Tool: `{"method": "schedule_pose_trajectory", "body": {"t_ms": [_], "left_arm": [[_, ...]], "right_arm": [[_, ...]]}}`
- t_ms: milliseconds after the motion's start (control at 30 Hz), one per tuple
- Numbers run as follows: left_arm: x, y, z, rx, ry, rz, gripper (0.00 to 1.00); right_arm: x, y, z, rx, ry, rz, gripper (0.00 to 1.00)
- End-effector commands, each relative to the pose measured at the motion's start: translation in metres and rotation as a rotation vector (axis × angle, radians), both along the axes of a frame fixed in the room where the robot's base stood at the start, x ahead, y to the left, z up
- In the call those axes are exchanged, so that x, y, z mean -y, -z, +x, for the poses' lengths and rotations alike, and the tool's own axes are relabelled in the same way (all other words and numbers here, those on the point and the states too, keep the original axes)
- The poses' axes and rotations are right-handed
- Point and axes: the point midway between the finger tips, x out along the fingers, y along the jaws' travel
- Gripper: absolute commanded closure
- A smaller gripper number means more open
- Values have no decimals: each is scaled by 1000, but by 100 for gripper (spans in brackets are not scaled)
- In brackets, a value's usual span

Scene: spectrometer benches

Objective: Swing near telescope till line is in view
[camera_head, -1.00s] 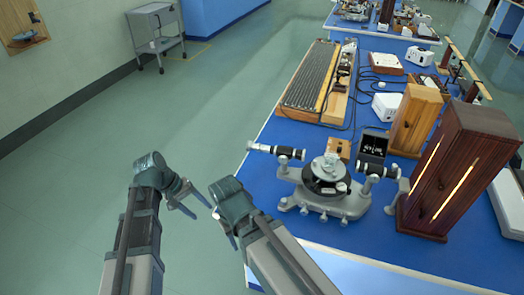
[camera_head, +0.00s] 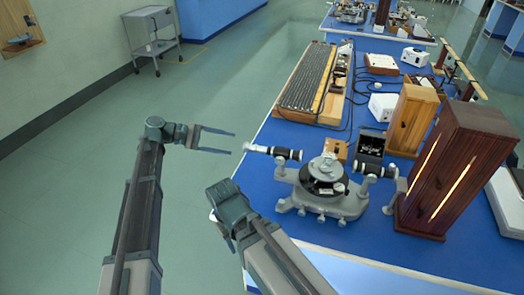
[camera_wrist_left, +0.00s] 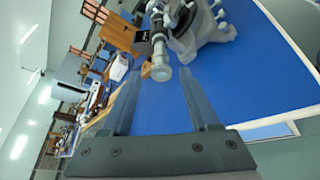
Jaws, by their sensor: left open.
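The spectrometer (camera_head: 325,185) stands on the near blue bench, with a grey base and a round table on top. Its near telescope (camera_head: 275,152), a black and silver tube, points left toward my left gripper (camera_head: 231,143). That gripper is open and empty, its fingers level and pointing right, just short of the telescope's end. In the left wrist view the telescope's end (camera_wrist_left: 160,72) shows between and beyond the open left fingertips (camera_wrist_left: 159,74). My right gripper (camera_head: 229,238) is lower, near the bench's left edge; its fingers are mostly hidden behind its own arm.
A tall dark wooden box with glowing slits (camera_head: 455,175) stands to the right of the spectrometer. A lighter wooden box (camera_head: 412,120) and a small black screen (camera_head: 370,146) are behind it. A long ribbed board (camera_head: 310,85) lies at the back. Left of the bench is open floor.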

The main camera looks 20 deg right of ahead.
Motion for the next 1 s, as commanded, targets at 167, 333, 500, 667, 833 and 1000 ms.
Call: {"method": "schedule_pose_trajectory", "body": {"t_ms": [167, 333, 500, 667, 833, 1000], "left_arm": [[32, 12, -9, 1, 5, 0, 39], [65, 22, -17, 1, 4, 1, 39], [93, 29, -23, 2, 3, 0, 39], [110, 34, -26, 2, 2, 1, 39], [119, 35, -28, 2, 2, 1, 39], [120, 35, -28, 2, 0, 1, 39]], "right_arm": [[0, 12, 0, 0, 0, 0, 50], [0, 22, 0, 0, 0, 0, 50], [0, 29, 0, 0, 0, 0, 50], [0, 33, 0, 0, 0, 0, 50], [0, 35, 0, 0, 0, 0, 50], [0, 35, 0, 0, 0, 0, 50]]}}
